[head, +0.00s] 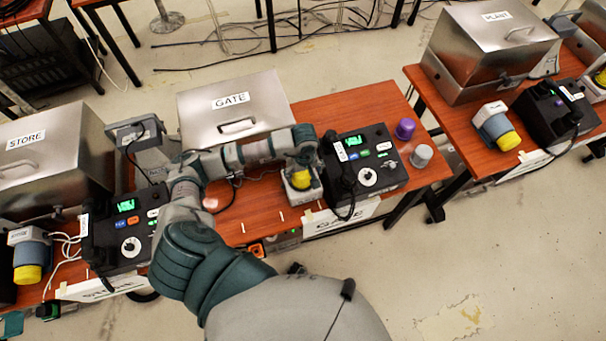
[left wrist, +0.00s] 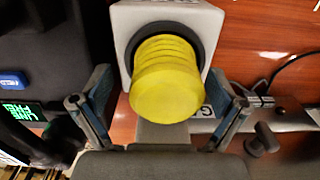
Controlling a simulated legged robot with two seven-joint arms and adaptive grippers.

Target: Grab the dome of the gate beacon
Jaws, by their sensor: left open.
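The gate beacon (head: 300,194) has a pale box body and a yellow dome (head: 301,180). It stands on the GATE table, left of the black phone (head: 368,160). In the left wrist view the ribbed yellow dome (left wrist: 167,85) fills the middle, with a dark ring around its base on the pale body (left wrist: 195,20). My left gripper (head: 302,165) is over the beacon and partly hides it in the head view. In the wrist view its two fingers are spread, one on each side of the dome, with visible gaps. My right gripper does not show.
The metal GATE case (head: 230,105) stands behind my forearm. A purple knob (head: 405,128) and a grey knob (head: 421,155) are right of the phone. Other beacons stand at the STORE table (head: 28,262) and PLANT table (head: 496,128).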

